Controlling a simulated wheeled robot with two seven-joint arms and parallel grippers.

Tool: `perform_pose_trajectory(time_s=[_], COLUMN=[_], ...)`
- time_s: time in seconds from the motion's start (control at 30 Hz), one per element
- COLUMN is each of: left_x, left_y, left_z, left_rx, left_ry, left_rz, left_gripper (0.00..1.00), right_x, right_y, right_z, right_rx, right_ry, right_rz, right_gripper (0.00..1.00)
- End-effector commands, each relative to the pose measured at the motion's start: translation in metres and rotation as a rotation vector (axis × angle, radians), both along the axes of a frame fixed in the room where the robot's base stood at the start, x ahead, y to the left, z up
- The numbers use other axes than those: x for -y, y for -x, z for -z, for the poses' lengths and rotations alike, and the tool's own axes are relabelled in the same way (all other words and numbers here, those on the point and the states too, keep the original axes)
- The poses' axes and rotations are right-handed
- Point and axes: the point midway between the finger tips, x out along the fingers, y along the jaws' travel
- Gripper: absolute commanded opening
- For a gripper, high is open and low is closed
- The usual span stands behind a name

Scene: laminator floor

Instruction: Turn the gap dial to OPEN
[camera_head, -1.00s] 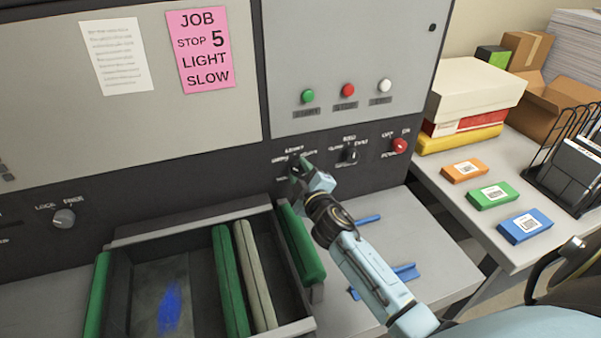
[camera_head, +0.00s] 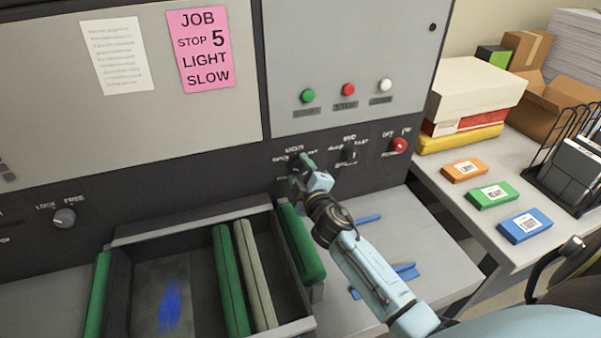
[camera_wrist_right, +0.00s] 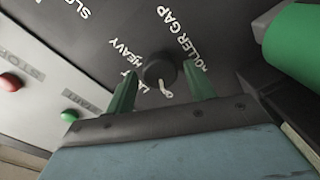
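The gap dial is a round dark knob (camera_wrist_right: 160,70) on the machine's dark panel, beside the words ROLLER GAP in the right wrist view. HEAVY is printed near it, and another label is partly hidden by a finger. A small pale mark shows at the knob's near edge; I cannot tell which label the dial points to. My right gripper (camera_head: 301,168) is at the dial. Its green fingers stand open on either side of the knob, with a visible gap in the right wrist view (camera_wrist_right: 162,88). In the head view the gripper mostly hides the dial. My left gripper is not in view.
Right of the dial are a speed knob (camera_head: 350,154) and a red power knob (camera_head: 399,146). Green, red and white buttons sit above. Below is an open tray (camera_head: 190,228) with green rollers. Blue pieces lie on the shelf; a side table (camera_head: 450,205) holds boxes.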

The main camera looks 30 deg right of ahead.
Motion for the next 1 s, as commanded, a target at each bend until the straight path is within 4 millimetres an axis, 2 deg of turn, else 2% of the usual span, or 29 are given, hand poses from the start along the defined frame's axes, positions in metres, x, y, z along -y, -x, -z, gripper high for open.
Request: perform_pose_trajectory(time_s=[0.33,0.47,0.57,0.8,1.0], left_x=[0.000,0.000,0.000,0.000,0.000], left_y=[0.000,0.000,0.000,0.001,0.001], left_z=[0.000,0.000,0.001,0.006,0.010], left_rx=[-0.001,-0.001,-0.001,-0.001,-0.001], left_ry=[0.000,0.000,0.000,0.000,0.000], left_rz=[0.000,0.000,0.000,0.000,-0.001], left_gripper=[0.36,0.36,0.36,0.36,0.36], right_x=[0.000,-0.003,-0.006,-0.017,-0.025], right_y=[0.002,0.012,0.027,0.079,0.112], right_z=[0.000,0.001,0.001,0.000,-0.002], right_rx=[0.000,0.000,-0.003,-0.003,-0.002], right_ry=[-0.002,-0.003,-0.003,-0.004,-0.003], right_rz=[0.000,0.000,0.000,0.001,0.001], right_gripper=[0.59,0.59,0.59,0.59,0.59])
